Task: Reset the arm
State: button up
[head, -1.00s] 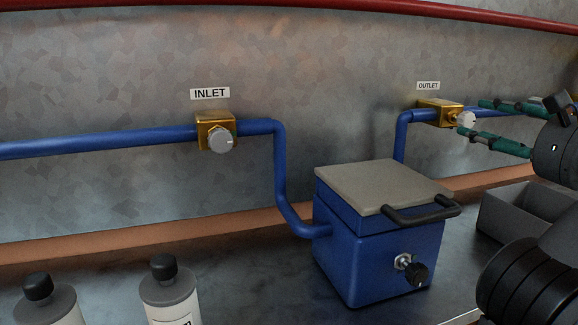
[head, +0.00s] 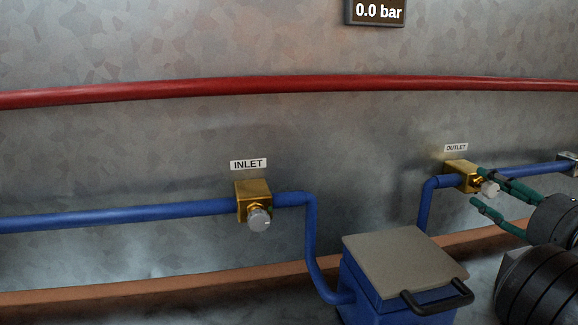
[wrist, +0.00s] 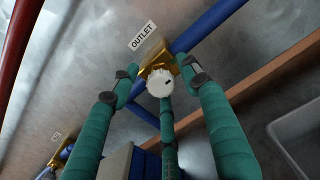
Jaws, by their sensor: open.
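My gripper (head: 479,187) is at the outlet valve on the right of the head view. Its green fingers are open and spread around the pale round knob (head: 490,189) on the brass outlet valve (head: 460,174). In the wrist view my gripper (wrist: 160,80) has fingers on both sides of the knob (wrist: 160,84) and one below it. The knob shows between the fingers, not clasped. I cannot tell whether any fingertip touches the valve body. The OUTLET label (wrist: 143,35) is above it.
The brass inlet valve (head: 253,197) with its grey knob is on the blue pipe to the left. A blue box with a grey lid (head: 400,260) and black handle stands below. A red pipe (head: 250,89) crosses the wall. A display (head: 377,11) reads 0.0 bar. A grey bin (wrist: 300,135) is at right.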

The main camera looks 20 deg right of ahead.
jog(key=m+p, duration=0.1)
jog(key=m, duration=0.1)
jog(key=shift+r+m, duration=0.15)
jog(key=shift+m, duration=0.15)
jog(key=shift+s+f, duration=0.25)
jog(key=shift+s, duration=0.6)
jog(key=shift+a, duration=0.1)
